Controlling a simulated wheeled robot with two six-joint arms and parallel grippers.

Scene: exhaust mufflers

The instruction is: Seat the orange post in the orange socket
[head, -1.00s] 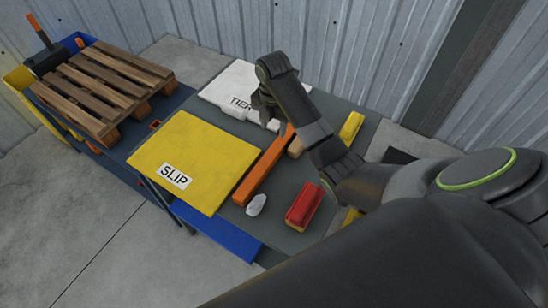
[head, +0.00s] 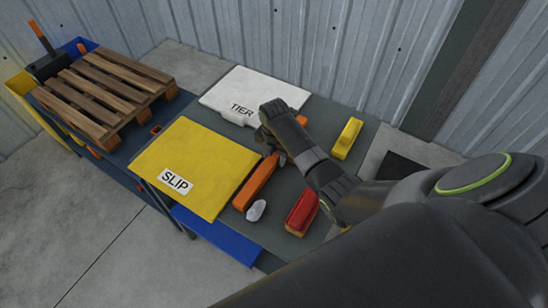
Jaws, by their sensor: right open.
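A long orange bar, which looks like the orange post (head: 257,181), lies on the dark table beside the yellow SLIP board. Another orange piece (head: 302,120) shows behind my right wrist; I cannot tell whether it belongs to the same bar. My right gripper (head: 270,143) is open, low over the table at the bar's far end; its wrist hides that area, and I cannot tell whether it touches the bar. A small orange square frame (head: 156,129), possibly the orange socket, sits on the blue surface left of the yellow board. My left gripper is not in view.
The yellow SLIP board (head: 197,160) and white TIER board (head: 250,92) lie on the table. A red block (head: 302,210), a yellow block (head: 347,138) and a white lump (head: 256,210) lie nearby. A wooden pallet (head: 105,88) stands left.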

